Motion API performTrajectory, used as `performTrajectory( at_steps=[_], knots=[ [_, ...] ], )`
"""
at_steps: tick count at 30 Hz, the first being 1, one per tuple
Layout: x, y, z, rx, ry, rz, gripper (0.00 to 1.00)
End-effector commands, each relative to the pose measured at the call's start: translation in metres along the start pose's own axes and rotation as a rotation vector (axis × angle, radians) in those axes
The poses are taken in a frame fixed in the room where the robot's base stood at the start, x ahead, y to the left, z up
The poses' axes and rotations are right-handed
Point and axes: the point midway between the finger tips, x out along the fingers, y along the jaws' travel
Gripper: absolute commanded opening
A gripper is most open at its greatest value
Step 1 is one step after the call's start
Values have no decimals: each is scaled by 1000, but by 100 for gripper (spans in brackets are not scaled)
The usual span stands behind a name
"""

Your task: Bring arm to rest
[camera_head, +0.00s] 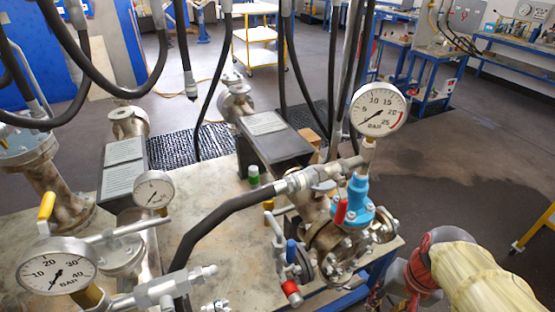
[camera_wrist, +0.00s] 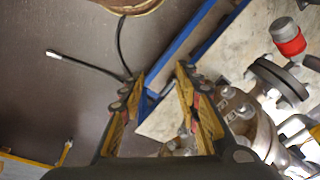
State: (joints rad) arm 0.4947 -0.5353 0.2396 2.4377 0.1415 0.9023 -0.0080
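My gripper (camera_wrist: 160,76) shows in the wrist view with its two yellow-padded fingers apart and nothing between them. Beyond the fingertips are the blue table edge (camera_wrist: 186,46) and the dark floor. Flanged vessel parts (camera_wrist: 240,115) lie to the right of the fingers, and I cannot tell whether they touch. In the head view my arm (camera_head: 482,285), in a pale sleeve, is at the lower right, beside the table's right end.
A flanged vessel (camera_head: 335,245) with a blue fitting and a pressure gauge (camera_head: 379,109) stands at the table's right end, close to my arm. Hoses (camera_head: 215,225) hang over the table. A red-capped part (camera_wrist: 288,38) is at the wrist view's upper right. Open floor (camera_head: 470,185) lies right of the table.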

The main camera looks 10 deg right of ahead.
Motion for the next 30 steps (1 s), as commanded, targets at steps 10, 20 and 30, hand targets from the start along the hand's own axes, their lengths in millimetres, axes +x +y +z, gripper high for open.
performTrajectory(
  at_steps=[10, 20, 30],
  knots=[
    [-102, -78, 4, -455, 319, -2, 33],
    [-116, -109, 20, -577, 355, -52, 33],
    [-115, -109, 20, -576, 354, -52, 33]
  ],
)
